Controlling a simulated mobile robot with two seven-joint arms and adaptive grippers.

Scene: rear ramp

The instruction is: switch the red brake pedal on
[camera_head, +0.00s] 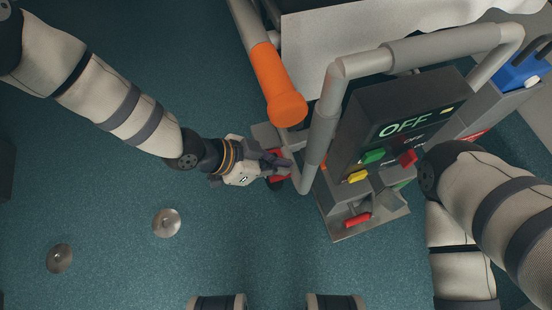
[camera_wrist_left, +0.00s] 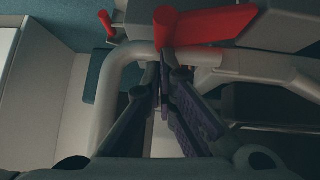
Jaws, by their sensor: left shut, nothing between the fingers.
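A red part, likely the brake pedal (camera_head: 275,183), shows low beside the grey console, partly hidden by my left gripper (camera_head: 284,167). In the left wrist view a wide red pedal-like piece (camera_wrist_left: 212,25) lies just beyond the fingertips of my left gripper (camera_wrist_left: 163,68). The fingers are shut with nothing between them. I cannot tell whether they touch the red piece. My right arm comes in from the right; its gripper is not visible.
A console with an OFF display (camera_head: 404,125) carries green (camera_head: 373,156), yellow (camera_head: 357,176) and red (camera_head: 408,158) controls. A red handle (camera_head: 357,219) sits at its base. A grey tube frame (camera_head: 322,125) and orange-ended post (camera_head: 277,88) stand close to my left gripper. Floor at left is mostly clear.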

